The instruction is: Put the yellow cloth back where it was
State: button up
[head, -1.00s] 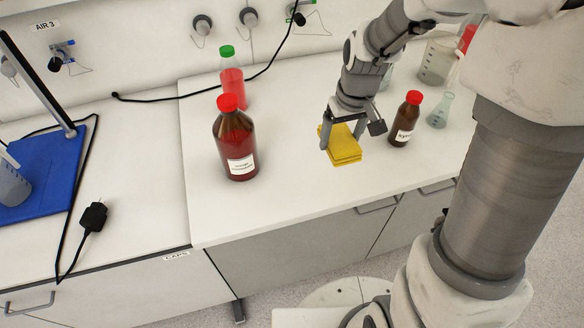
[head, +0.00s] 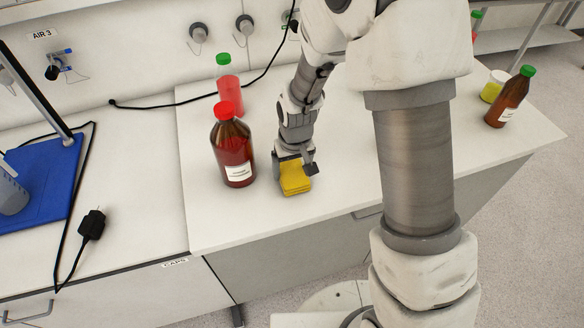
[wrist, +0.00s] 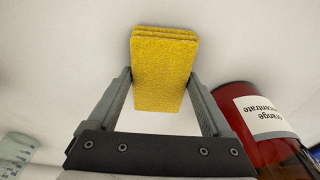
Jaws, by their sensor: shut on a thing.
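The yellow cloth (head: 296,183) is a thick folded stack on the right part of the white counter, just right of the large brown bottle. My gripper (head: 294,160) points down and is shut on the cloth. The wrist view shows the cloth (wrist: 164,60) between the two fingers of my gripper (wrist: 162,85), its far end sticking out past the tips. I cannot tell whether the cloth touches the counter or hangs slightly above it.
The large brown red-capped bottle (head: 233,150) stands close on the left; its label also shows in the wrist view (wrist: 266,118). A green-capped red bottle (head: 228,88) stands behind it. A green-capped brown bottle (head: 510,98) is far right. The counter front left of the cloth is clear.

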aim_at(295, 177)
jog(key=shift+f+b, duration=0.25)
jog(key=shift+b, duration=0.05)
jog(key=o, duration=1.1)
jog(key=shift+r, duration=0.1)
notch_tip(295, 177, up, 12)
jog(key=s+r+p, duration=0.1)
jog(key=s, duration=0.1)
jog(key=s+d+r+m+t, duration=0.1)
jog(key=s+d+r, duration=0.3)
jog(key=s+r, duration=0.1)
jog(key=s+d+r+m+t, duration=0.1)
jog(key=s+d+r, duration=0.3)
jog(key=s+r, duration=0.1)
jog(key=s+d+r+m+t, duration=0.1)
jog(key=s+d+r, duration=0.3)
jog(key=s+r, duration=0.1)
jog(key=shift+s+d+t, duration=0.2)
jog(key=shift+s+t, duration=0.2)
jog(key=shift+s, duration=0.35)
